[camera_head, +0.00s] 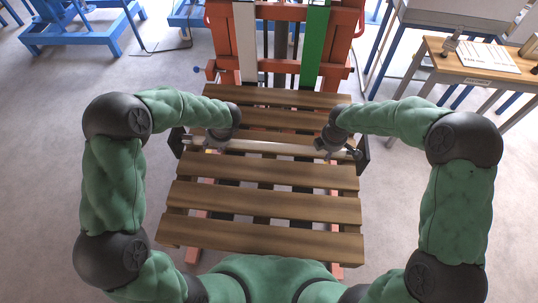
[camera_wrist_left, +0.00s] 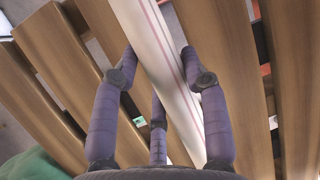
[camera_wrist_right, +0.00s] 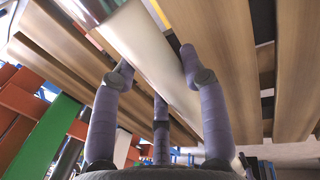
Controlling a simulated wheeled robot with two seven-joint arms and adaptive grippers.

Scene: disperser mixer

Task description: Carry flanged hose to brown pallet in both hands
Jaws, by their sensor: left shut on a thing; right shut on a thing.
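The flanged hose (camera_head: 265,147) is a pale tube lying across the picture over the brown pallet, with a dark square flange at each end. My left gripper (camera_head: 212,138) is shut around the hose near its left flange. My right gripper (camera_head: 330,146) is shut around it near its right flange. The left wrist view shows the white hose (camera_wrist_left: 152,48) with thin reddish lines between the fingers. The right wrist view shows the hose (camera_wrist_right: 150,60) between the fingers too. The brown slatted pallet (camera_head: 262,206) is directly below; whether the hose touches the slats is unclear.
The pallet rests on a red lift (camera_head: 338,45) with a green strip and a white strip behind it. A wooden-topped table (camera_head: 470,68) with papers stands at right. Blue frames (camera_head: 75,32) stand at back left. Grey floor is clear on both sides.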

